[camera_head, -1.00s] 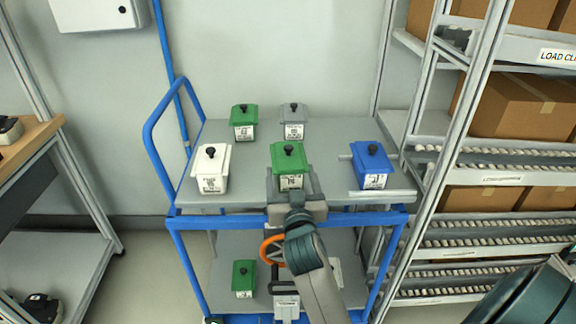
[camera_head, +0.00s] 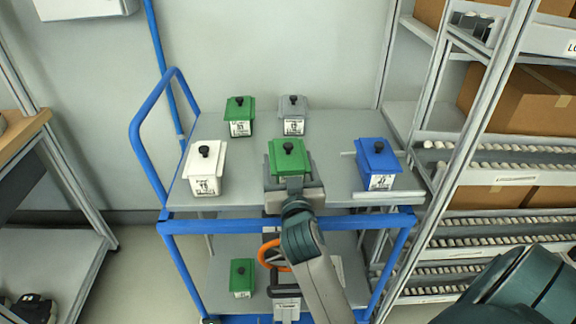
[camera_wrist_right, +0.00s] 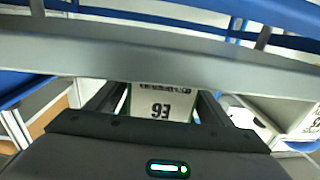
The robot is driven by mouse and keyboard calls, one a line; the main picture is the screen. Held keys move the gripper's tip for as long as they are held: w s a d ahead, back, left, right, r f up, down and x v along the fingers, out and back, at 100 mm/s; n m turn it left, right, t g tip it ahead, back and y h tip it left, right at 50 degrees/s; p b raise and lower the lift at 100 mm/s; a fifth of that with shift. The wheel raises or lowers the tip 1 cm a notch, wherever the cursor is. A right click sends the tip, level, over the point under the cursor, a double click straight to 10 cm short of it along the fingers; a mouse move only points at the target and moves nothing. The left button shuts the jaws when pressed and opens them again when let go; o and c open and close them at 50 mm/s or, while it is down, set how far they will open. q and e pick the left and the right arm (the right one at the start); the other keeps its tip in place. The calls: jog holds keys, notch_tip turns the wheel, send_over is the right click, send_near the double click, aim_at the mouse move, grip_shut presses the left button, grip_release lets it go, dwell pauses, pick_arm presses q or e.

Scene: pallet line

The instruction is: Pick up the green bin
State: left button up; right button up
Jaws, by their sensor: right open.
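A green bin (camera_head: 288,152) with a black knob lid stands at the front middle of the cart's top shelf. My right gripper (camera_head: 290,172) is open at its front, with a finger on each side of the bin. I cannot tell whether the fingers touch it. In the right wrist view the bin's white label (camera_wrist_right: 162,104) shows between the two dark fingers, and its lid is hidden. Another green bin (camera_head: 240,112) stands at the back left of the top shelf, and a third green bin (camera_head: 242,274) is on the lower shelf. My left gripper is not in view.
A white bin (camera_head: 204,164) stands left and a blue bin (camera_head: 376,161) right of the front green bin. A grey bin (camera_head: 293,112) is behind it. The cart's blue rail (camera_head: 240,225) runs along the front. A rack with cardboard boxes (camera_head: 525,95) stands at right.

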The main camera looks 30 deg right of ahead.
aim_at(292, 145)
jog(key=c, duration=1.2)
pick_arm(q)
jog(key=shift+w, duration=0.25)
pick_arm(e)
jog(key=shift+o, duration=0.2)
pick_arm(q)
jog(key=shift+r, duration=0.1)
pick_arm(e)
jog(key=shift+r, duration=0.15)
jog(key=shift+r, duration=0.25)
jog(key=r, duration=0.2)
jog(key=d+r, duration=0.1)
jog(key=r, duration=0.1)
jog(key=shift+d+r+p, duration=0.1)
jog(key=shift+p, duration=0.25)
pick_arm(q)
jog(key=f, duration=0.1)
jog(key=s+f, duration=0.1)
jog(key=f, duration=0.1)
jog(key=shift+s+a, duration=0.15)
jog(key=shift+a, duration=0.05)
pick_arm(e)
jog(key=d+r, duration=0.6)
jog(key=d, duration=0.4)
jog(key=shift+s+d, duration=0.2)
jog(key=shift+s, duration=0.25)
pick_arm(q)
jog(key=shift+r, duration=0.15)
